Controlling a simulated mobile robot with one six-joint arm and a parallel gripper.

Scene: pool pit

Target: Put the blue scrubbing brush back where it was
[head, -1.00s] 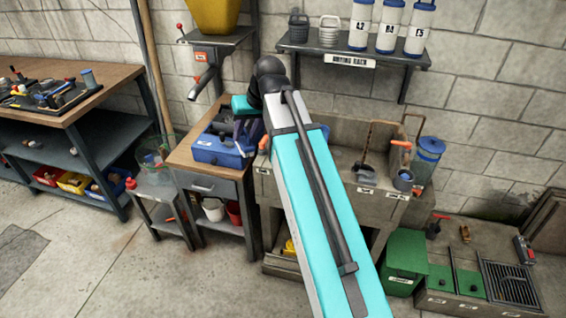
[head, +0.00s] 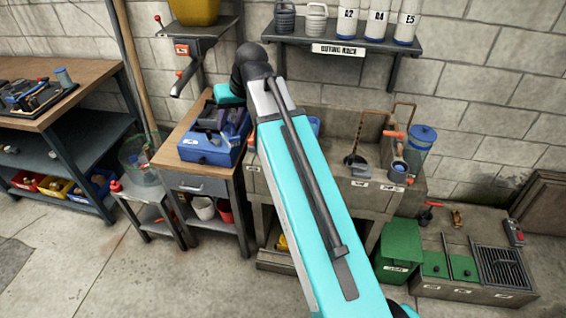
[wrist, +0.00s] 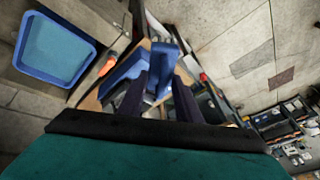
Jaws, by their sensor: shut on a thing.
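My gripper (head: 212,117) is over the open blue box (head: 207,153) on the wooden-topped cabinet, left of the sink. In the wrist view its two dark fingers (wrist: 160,88) are shut on a blue thing, which looks like the blue scrubbing brush (wrist: 165,60). The brush juts out beyond the fingertips. My fingers hide part of it, and its bristles cannot be made out. The blue box lies behind the fingers in the wrist view. I cannot tell whether the brush touches the box.
A concrete sink (head: 335,180) stands right of the cabinet; a blue basin (wrist: 55,48) shows in the wrist view. A wall shelf (head: 345,42) and a small bracket shelf (head: 200,27) hang above. A workbench (head: 75,88) is at left, a green bin (head: 399,245) at right.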

